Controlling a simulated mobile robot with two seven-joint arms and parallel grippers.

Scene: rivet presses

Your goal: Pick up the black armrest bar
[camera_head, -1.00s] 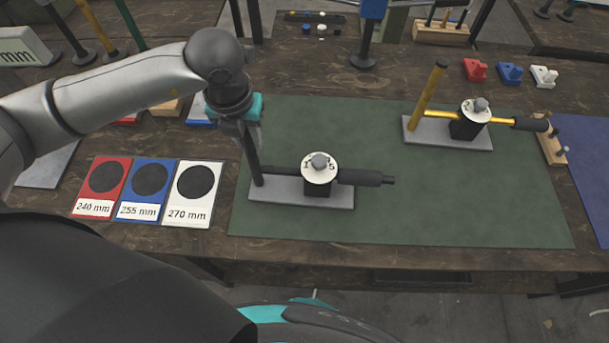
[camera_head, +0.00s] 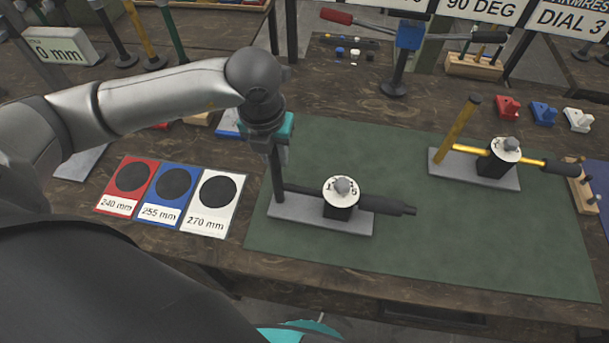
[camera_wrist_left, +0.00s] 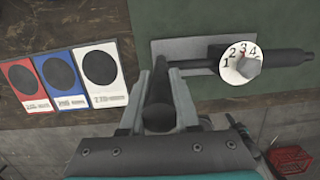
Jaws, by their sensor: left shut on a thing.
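The black armrest bar (camera_head: 279,185) stands upright at the left end of a grey base plate (camera_head: 350,226) on the green mat. My left gripper (camera_head: 276,148) is above it, shut on the bar's upper part. In the left wrist view the bar (camera_wrist_left: 158,112) is seen from its top end, between the two fingers of my left gripper (camera_wrist_left: 161,85). The bar's foot still meets the plate. Beside it on the plate is a black press with a white numbered dial (camera_head: 341,190) and a black handle pointing right. My right gripper is not in view.
Red, blue and white length cards (camera_head: 215,203) lie left of the green mat (camera_head: 440,250). A second press with a yellow bar (camera_head: 459,130) stands at the mat's far right. A post with a blue block (camera_head: 411,34) stands behind. The mat's front middle is clear.

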